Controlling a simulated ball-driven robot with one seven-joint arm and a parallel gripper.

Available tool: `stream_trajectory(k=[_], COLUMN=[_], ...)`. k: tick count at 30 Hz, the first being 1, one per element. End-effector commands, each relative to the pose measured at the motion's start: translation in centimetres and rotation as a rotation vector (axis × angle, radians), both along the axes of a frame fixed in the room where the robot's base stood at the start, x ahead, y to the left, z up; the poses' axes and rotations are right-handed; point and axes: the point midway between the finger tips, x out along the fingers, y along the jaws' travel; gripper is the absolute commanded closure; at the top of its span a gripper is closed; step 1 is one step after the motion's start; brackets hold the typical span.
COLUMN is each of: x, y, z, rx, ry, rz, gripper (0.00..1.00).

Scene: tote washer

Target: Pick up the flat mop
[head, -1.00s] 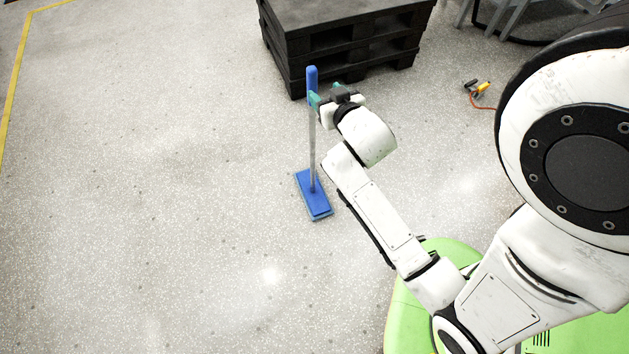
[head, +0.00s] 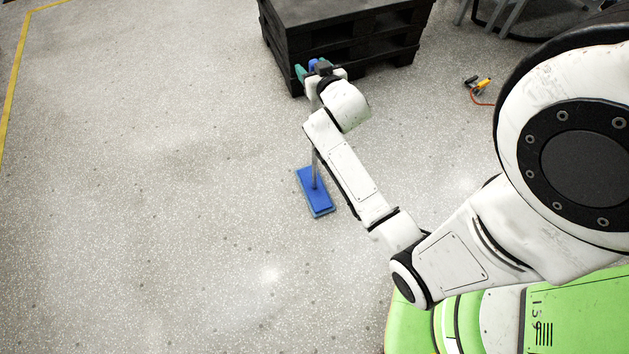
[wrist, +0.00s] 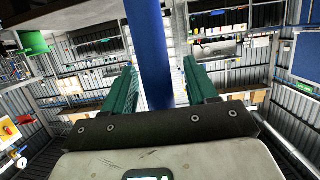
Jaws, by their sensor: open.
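The flat mop stands upright on the floor, its blue flat head (head: 315,192) resting on the speckled floor. Its grey pole rises behind my arm, which hides much of it. The blue grip at the top of the mop also shows in the wrist view (wrist: 149,50). My gripper (head: 307,70) is at the height of this blue grip. In the wrist view my open gripper (wrist: 156,88) has one green finger on each side of the blue grip. Whether either finger touches it I cannot tell.
A stack of black pallets (head: 345,38) stands just behind the mop and my gripper. A yellow-and-black object with an orange cord (head: 478,86) lies on the floor at right. Chair-like legs are at the top right. The floor at left is clear, with a yellow line (head: 18,75).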

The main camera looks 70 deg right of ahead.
Motion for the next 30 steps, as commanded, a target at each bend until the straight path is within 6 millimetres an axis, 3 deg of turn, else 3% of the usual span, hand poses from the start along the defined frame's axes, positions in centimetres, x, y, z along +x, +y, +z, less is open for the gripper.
stream_trajectory(k=[10,27,30], x=[0.48,0.47,0.47], y=[-0.62,-0.58,-0.58], z=[-0.25,-0.25,-0.25], rx=[0.000,0.000,0.001], ry=[0.000,0.000,0.001], rz=[0.000,0.000,0.000], gripper=[0.43,0.97,1.00])
